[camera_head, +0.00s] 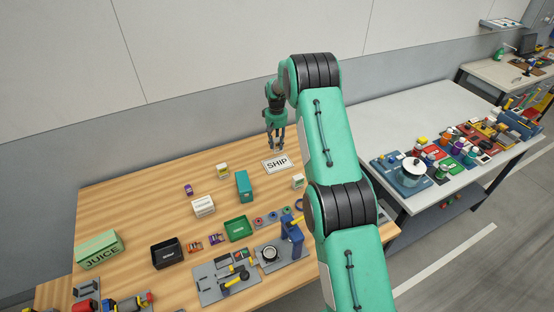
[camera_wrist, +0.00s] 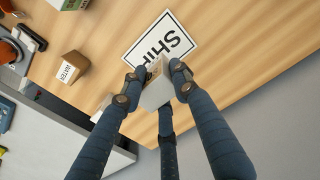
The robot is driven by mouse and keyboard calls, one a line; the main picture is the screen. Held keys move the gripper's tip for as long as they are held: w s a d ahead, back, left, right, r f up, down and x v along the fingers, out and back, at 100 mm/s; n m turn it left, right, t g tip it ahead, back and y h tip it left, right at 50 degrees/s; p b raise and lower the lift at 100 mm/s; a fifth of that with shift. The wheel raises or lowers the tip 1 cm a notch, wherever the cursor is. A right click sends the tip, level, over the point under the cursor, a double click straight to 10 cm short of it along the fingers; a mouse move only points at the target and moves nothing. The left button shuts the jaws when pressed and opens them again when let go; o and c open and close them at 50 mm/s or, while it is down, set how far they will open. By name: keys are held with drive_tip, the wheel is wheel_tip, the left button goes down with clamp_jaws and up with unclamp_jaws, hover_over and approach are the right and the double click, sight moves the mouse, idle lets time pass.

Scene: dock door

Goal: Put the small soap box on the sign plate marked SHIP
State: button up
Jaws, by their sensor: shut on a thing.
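The white sign plate marked SHIP (camera_head: 278,166) lies flat on the wooden table below my gripper. It also shows in the wrist view (camera_wrist: 160,38), where my fingers and the held box cover its near part. My gripper (camera_head: 276,147) is shut on a small pale box (camera_wrist: 156,92), seen between the fingers in the wrist view (camera_wrist: 158,80). I take it to be the small soap box, but its print is too small to read. The box overlaps the plate's edge in the wrist view; I cannot tell whether it touches the plate.
A small box marked WATER (camera_wrist: 73,68) stands near the plate. A teal box (camera_head: 243,186), a white box (camera_head: 203,206) and a green tray (camera_head: 238,229) stand to the left. The JUICE box (camera_head: 99,249) is far left. A grey wall rises behind the table.

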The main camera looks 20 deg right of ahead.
sight(276, 140)
drive_tip(key=shift+f, duration=2.45)
drive_tip(key=shift+f, duration=1.85)
drive_tip(key=shift+f, duration=0.2)
drive_tip(key=o, duration=1.2)
drive_tip(key=shift+r, duration=0.15)
drive_tip(key=shift+a+r, duration=0.1)
drive_tip(key=shift+r, duration=5.95)
